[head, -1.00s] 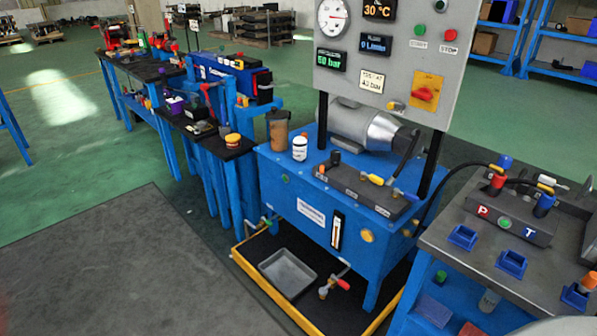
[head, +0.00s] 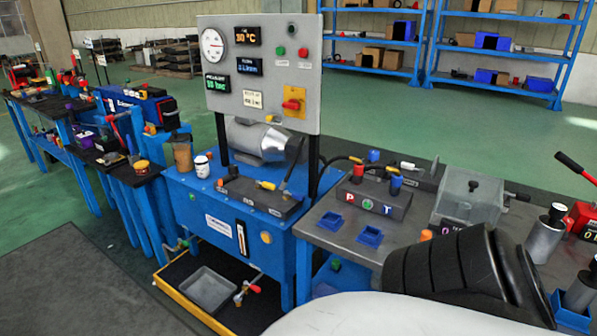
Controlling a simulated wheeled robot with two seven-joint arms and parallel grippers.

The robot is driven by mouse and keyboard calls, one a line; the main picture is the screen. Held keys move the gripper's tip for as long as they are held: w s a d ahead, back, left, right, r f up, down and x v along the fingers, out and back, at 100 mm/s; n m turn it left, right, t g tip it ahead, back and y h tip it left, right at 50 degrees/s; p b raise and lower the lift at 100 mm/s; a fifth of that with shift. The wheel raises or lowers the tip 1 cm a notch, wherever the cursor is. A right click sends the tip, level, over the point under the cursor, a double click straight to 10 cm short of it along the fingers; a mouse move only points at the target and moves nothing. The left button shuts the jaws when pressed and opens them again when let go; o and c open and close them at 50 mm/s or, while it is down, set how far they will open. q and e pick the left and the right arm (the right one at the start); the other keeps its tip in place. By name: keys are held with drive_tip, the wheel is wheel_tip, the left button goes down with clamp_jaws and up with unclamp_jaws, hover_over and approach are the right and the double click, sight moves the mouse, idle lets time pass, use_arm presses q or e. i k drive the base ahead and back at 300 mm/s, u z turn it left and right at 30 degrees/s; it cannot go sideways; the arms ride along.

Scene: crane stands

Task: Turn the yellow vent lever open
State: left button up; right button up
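A small yellow lever (head: 266,185) sits on the dark valve block (head: 258,198) on top of the blue power unit (head: 205,200). Another small yellow lever (head: 356,160) shows behind the block marked P and T (head: 366,196) on the grey bench to the right. No readable label tells which one is the vent lever. Neither lever's exact turn can be made out at this size. Neither gripper shows. A white and black ribbed shape at the bottom right, likely part of my own arm, hides some of the bench.
A gauge panel (head: 232,102) stands above the blue unit on black posts. A yellow-edged drip tray (head: 185,304) lies on the floor below. The grey bench (head: 325,232) carries a clear-lidded box (head: 470,195). Open floor lies at the left front.

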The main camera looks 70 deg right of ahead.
sight(269, 185)
drive_tip(key=k, duration=0.4)
drive_tip(key=z, duration=0.95)
